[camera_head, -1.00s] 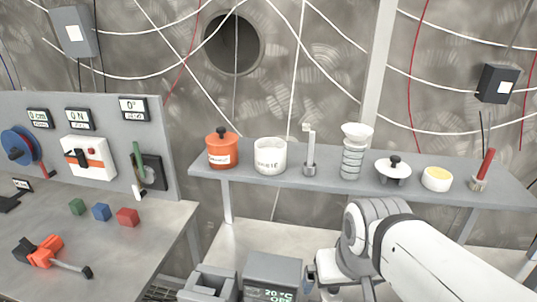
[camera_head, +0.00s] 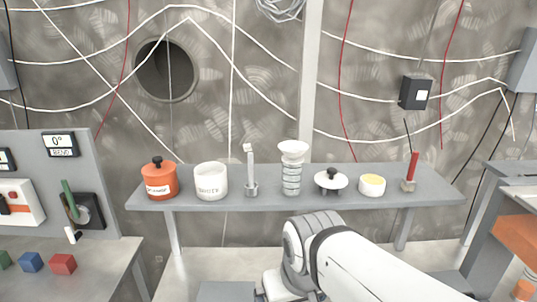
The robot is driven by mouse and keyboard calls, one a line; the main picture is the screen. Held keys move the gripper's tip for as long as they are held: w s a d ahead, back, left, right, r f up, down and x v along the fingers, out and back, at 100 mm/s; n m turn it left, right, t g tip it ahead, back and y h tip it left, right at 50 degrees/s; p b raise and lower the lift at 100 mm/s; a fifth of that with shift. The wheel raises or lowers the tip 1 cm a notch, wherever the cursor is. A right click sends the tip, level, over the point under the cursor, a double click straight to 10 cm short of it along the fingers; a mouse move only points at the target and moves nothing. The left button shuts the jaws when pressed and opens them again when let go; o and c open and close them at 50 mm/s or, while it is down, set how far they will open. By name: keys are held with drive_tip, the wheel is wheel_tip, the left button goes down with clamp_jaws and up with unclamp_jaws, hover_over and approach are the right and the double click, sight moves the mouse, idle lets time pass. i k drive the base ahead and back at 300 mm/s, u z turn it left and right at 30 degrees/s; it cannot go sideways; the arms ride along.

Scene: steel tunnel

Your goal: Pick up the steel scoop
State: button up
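The steel scoop appears to be the small grey metal piece (camera_head: 251,188) with a tall upright handle. It stands on the grey shelf (camera_head: 330,199), between a white lettered pot (camera_head: 210,181) and a stacked ribbed glass piece with a white funnel-like top (camera_head: 291,175). Nothing touches the scoop. My white arm comes in from the lower right, and its wrist is below the shelf front. My gripper's fingers are cut off by the bottom edge, so their opening is hidden.
The shelf also bears an orange lidded pot (camera_head: 159,181), a white lidded dish (camera_head: 331,181), a white bowl with yellow contents (camera_head: 372,185) and a red-handled tool (camera_head: 410,170). A left bench holds coloured blocks (camera_head: 62,264). An orange object (camera_head: 515,240) is at far right.

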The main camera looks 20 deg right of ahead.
sight(251, 189)
drive_tip(key=z, duration=1.3)
drive_tip(key=k, duration=1.4)
drive_tip(key=u, duration=0.75)
drive_tip(key=i, duration=1)
drive_tip(key=u, duration=0.05)
